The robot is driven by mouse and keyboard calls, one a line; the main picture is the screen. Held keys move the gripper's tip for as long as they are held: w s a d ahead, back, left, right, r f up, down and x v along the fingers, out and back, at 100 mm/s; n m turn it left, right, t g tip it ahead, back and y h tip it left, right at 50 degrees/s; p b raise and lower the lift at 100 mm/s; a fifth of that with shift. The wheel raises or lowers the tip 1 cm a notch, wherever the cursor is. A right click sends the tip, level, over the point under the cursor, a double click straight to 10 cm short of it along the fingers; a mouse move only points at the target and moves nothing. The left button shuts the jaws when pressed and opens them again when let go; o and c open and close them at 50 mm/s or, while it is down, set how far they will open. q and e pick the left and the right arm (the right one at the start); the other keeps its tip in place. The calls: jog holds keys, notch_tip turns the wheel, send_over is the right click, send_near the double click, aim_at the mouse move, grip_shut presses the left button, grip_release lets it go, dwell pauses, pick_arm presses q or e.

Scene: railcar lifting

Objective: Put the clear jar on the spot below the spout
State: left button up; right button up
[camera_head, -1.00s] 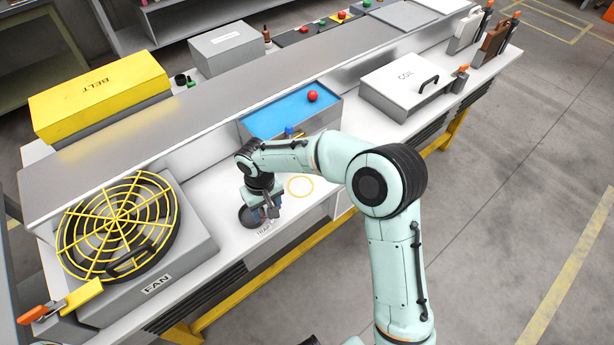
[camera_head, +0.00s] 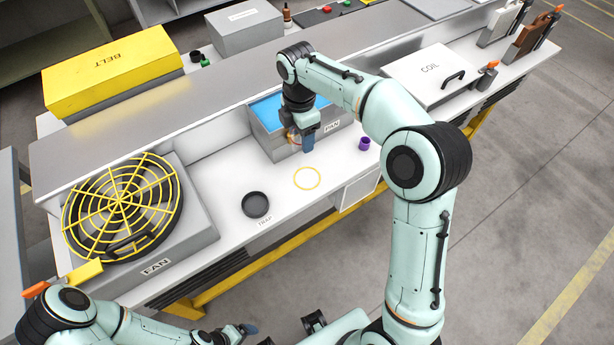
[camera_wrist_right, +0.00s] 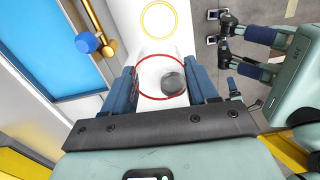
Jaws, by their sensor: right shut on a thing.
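My right gripper (camera_head: 308,147) is above the table, in front of the blue-filled pan box and just behind the yellow ring (camera_head: 307,178) on the white tabletop. In the right wrist view, the gripper (camera_wrist_right: 163,88) is shut on the clear jar (camera_wrist_right: 147,85), whose red rim shows between the blue fingers. The jar itself is hard to make out in the head view. The yellow ring also shows at the top of the wrist view (camera_wrist_right: 140,20). The spout with its blue knob (camera_wrist_right: 88,42) is at the wrist view's left. My left gripper (camera_head: 247,329) is low at the front, its opening unclear.
A dark round dish (camera_head: 255,205) labelled TRAP lies left of the ring. A purple cup (camera_head: 364,143) stands to the ring's right. The pan box (camera_head: 268,142) is behind. The caged fan (camera_head: 120,205) fills the left end. The tabletop around the ring is clear.

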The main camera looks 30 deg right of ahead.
jog(key=r+n, duration=0.1)
jog(key=d+r+n, duration=0.1)
jog(key=n, duration=0.1)
jog(key=r+n, duration=0.1)
jog(key=n, duration=0.1)
jog(key=shift+d+r, duration=0.25)
jog(key=shift+r, duration=0.1)
jog(key=shift+f, duration=0.3)
pick_arm(q)
jog(key=shift+s+f+b, duration=0.45)
jog(key=shift+f+b, duration=0.25)
jog(key=shift+f, duration=0.1)
jog(key=shift+s+f+b, duration=0.4)
jog(key=shift+f+b, duration=0.25)
jog(key=shift+f, duration=0.1)
pick_arm(e)
jog(key=shift+f, duration=9.65)
jog(key=shift+f, duration=0.2)
jog(key=o, duration=1.1)
jog(key=shift+r, duration=0.2)
